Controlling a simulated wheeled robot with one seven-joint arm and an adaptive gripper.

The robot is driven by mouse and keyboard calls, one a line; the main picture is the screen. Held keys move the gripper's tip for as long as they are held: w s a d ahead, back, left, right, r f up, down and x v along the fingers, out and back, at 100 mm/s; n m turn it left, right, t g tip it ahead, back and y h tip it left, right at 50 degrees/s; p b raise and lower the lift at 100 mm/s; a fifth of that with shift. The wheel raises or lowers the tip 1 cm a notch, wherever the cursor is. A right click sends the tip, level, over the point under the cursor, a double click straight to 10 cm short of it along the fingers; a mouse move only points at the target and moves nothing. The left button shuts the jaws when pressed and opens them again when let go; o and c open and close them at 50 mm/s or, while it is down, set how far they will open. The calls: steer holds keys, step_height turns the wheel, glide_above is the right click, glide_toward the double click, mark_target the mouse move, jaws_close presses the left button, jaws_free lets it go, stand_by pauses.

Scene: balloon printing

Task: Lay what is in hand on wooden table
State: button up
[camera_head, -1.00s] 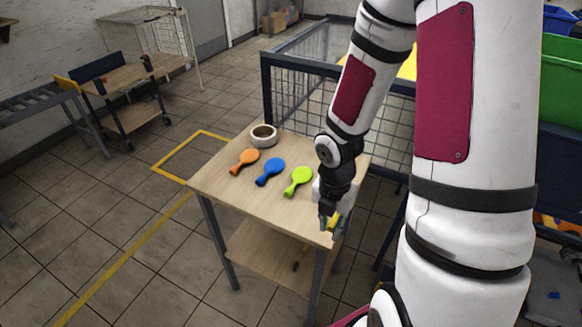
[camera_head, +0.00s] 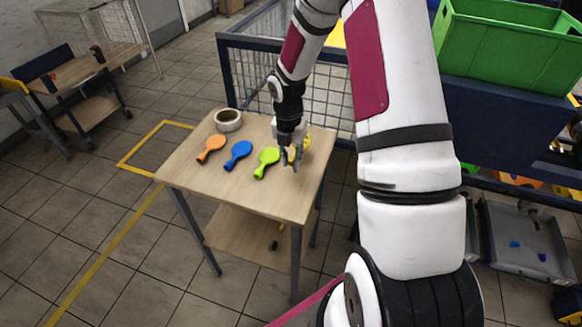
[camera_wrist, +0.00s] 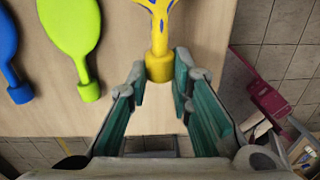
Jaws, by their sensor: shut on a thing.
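My gripper (camera_head: 292,158) is over the right part of the wooden table (camera_head: 235,190), just right of the lime-green balloon. It holds a yellow balloon with blue markings, only a small part of which (camera_head: 307,143) shows behind the fingers in the head view. In the wrist view, the balloon's yellow neck (camera_wrist: 158,66) is between the green-padded fingertips (camera_wrist: 160,75), and its body runs out of the top edge. The balloon is at or close above the tabletop (camera_wrist: 205,50); I cannot tell whether it touches.
A lime-green balloon (camera_head: 266,162), a blue balloon (camera_head: 238,154) and an orange balloon (camera_head: 211,148) lie in a row on the table. A mesh cage (camera_head: 250,75) stands behind the table. The table's front is clear.

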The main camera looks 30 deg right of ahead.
mark_target(291, 166)
steer(key=shift+f, duration=1.75)
steer(key=shift+f, duration=0.1)
steer(key=o, duration=0.7)
